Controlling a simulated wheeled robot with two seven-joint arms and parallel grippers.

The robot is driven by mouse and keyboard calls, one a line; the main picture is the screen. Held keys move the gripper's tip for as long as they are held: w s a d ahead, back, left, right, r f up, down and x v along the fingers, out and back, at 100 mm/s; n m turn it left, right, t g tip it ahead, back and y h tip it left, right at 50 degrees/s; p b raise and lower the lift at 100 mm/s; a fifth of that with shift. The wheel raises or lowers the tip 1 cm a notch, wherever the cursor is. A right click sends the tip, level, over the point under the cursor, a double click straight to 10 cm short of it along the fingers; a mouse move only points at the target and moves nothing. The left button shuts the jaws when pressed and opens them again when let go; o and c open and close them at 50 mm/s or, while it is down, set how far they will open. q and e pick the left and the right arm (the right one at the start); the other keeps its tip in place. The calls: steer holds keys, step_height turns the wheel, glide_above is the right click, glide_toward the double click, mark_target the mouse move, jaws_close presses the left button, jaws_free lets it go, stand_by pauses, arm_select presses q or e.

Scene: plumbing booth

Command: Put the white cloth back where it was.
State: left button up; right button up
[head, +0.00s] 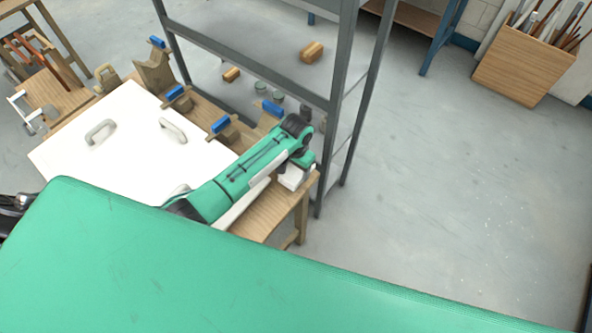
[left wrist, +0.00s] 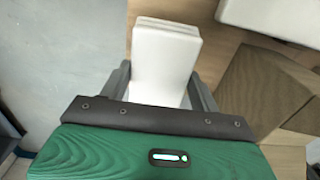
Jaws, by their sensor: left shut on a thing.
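The white cloth (left wrist: 165,62) is a folded, flat white stack in the left wrist view, between the two fingers of my left gripper (left wrist: 160,85). The gripper is shut on it. In the head view my left gripper (head: 299,168) is at the right end of the wooden bench (head: 262,212), with the cloth (head: 291,179) showing white under it. The cloth is over or on the bench top near its edge; I cannot tell whether it touches. My right gripper is not in view.
A white panel with two handles (head: 128,143) lies on the bench, left of my arm. Blue-topped wooden pieces (head: 222,128) line the bench's far side. A grey metal rack (head: 338,110) stands close behind. A wooden bin (head: 522,66) stands far right; the floor between is clear.

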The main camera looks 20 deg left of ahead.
arm_select(q)
step_height(320, 180, down, 3)
steer(key=shift+r, duration=0.2)
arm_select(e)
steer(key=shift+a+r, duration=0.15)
arm_select(q)
steer(key=shift+f, duration=0.15)
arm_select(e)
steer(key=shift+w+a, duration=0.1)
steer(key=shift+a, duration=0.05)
arm_select(q)
steer(key=o, duration=1)
